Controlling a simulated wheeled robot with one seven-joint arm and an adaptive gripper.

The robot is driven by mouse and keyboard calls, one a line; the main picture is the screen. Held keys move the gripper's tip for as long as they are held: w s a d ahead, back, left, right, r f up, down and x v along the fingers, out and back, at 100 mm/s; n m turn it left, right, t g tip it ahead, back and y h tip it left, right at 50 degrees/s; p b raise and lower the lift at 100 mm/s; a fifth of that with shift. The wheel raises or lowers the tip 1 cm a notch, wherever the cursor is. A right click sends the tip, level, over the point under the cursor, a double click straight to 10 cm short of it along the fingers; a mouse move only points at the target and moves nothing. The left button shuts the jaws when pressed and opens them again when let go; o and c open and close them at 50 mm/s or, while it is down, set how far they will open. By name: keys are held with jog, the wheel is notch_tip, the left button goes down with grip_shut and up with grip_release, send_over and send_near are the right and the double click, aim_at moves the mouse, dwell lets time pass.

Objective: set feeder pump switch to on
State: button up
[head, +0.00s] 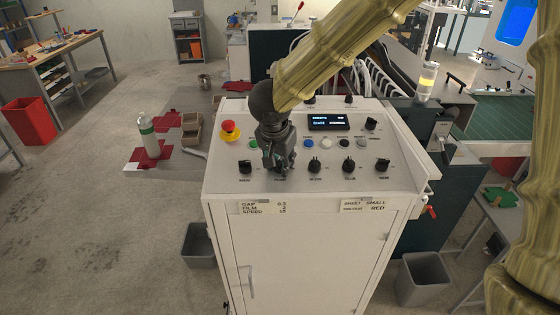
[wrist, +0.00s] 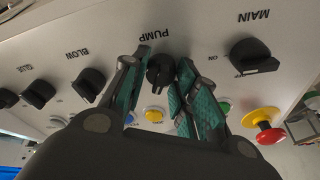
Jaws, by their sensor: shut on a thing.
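The pump switch, a small black rotary knob (wrist: 160,70) under the upside-down label PUMP, is in the wrist view between my gripper's (wrist: 160,85) two green-padded fingers. The fingers are closed in on its sides. Which way its pointer faces is hard to tell. In the head view my gripper (head: 279,162) reaches down onto the sloped white control panel (head: 225,185) and hides most of the pump knob.
The MAIN knob (wrist: 252,56) and BLOW knob (wrist: 90,82) flank the pump knob. A red emergency button (wrist: 268,132) with a yellow base, coloured push buttons and a small display (head: 328,122) are farther up the panel. Grey bins (head: 200,245) stand on the floor.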

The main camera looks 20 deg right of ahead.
dwell(0.4)
jog(key=o, duration=1)
jog(key=v, duration=1.2)
